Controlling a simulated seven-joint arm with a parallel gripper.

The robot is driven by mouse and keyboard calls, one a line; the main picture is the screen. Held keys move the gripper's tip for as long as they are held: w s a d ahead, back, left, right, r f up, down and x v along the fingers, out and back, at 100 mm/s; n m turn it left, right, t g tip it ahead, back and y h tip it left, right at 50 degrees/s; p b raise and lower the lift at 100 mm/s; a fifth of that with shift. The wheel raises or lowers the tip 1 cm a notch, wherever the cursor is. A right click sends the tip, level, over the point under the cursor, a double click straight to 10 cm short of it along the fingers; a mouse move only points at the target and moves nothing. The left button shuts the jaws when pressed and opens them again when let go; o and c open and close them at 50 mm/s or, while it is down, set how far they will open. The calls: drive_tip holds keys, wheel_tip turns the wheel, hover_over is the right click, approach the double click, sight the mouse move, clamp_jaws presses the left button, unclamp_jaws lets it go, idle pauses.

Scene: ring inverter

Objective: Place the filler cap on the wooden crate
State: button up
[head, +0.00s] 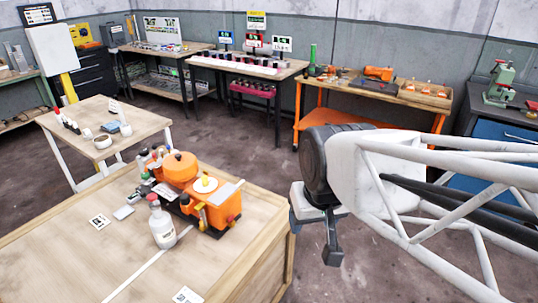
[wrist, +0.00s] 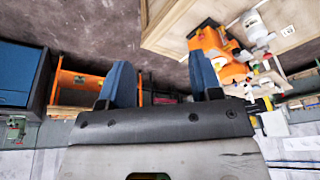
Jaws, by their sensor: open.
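The wooden crate (head: 70,257) is the large, light-topped box at the lower left of the head view. Its edge also shows at the upper right of the wrist view (wrist: 180,20). An orange machine (head: 222,212) stands on it. A small yellow piece (head: 205,180) on a white disc on top of this machine may be the filler cap; it is too small to tell. My gripper (head: 314,238) is off the crate's right side, over the floor. In the wrist view its two blue fingers (wrist: 163,80) are wide apart with nothing between them.
A white bottle (head: 162,225) stands in front of the machine. A smaller table (head: 80,115) and an orange workbench (head: 340,92) stand behind.

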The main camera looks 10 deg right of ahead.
drive_tip(key=s, duration=0.1)
drive_tip(key=s+d, duration=0.1)
drive_tip(key=shift+s+d+g+h, duration=0.25)
drive_tip(key=shift+s+g+h, duration=0.05)
drive_tip(key=shift+s, duration=0.1)
drive_tip(key=c, duration=0.3)
drive_tip(key=shift+c, duration=0.2)
drive_tip(key=shift+r, duration=0.1)
